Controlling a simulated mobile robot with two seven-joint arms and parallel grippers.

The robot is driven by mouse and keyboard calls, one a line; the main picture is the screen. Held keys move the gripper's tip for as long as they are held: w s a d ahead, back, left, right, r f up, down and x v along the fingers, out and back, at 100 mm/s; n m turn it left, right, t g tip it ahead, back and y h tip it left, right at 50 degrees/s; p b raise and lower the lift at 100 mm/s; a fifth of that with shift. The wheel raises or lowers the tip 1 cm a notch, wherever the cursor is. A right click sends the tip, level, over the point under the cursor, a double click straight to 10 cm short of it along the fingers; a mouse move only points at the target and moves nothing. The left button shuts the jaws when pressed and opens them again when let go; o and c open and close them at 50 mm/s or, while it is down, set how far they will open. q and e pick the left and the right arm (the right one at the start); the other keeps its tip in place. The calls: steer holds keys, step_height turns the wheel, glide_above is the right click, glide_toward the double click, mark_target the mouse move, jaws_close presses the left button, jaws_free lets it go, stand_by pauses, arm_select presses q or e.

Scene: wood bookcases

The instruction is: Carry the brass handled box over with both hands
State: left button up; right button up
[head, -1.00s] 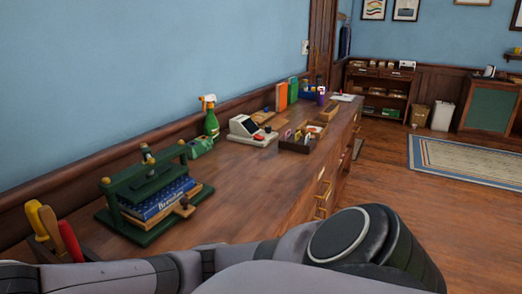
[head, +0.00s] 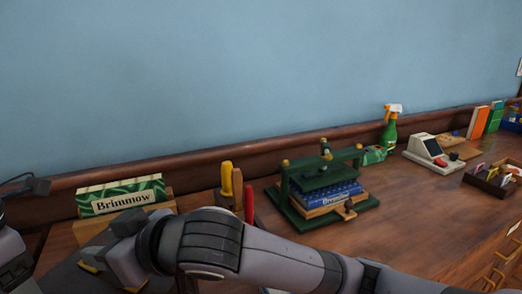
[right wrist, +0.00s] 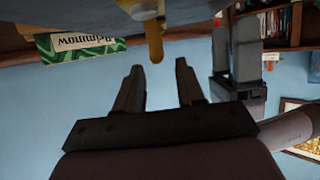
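My right gripper (right wrist: 159,64) is open in the right wrist view, its two dark fingers apart with nothing between them. A brass-coloured, handle-like piece (right wrist: 154,42) shows just beyond the fingertips, apart from them. In the head view my right gripper (head: 98,258) is at lower left, partly hidden by my wrist, with a yellow piece (head: 89,267) beside it. The box itself is not clearly visible; my arm covers that area.
A green "Brimmow" box or book (head: 122,195) stands at the back left. Yellow- and red-handled tools (head: 228,180), a green press (head: 320,185) and a spray bottle (head: 390,130) line the counter. Bare counter (head: 390,220) lies right of the press.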

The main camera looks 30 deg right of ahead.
arm_select(q)
step_height(320, 180, up, 6)
arm_select(e)
steer(key=shift+v, duration=3.75)
arm_select(q)
steer(key=shift+s, duration=0.15)
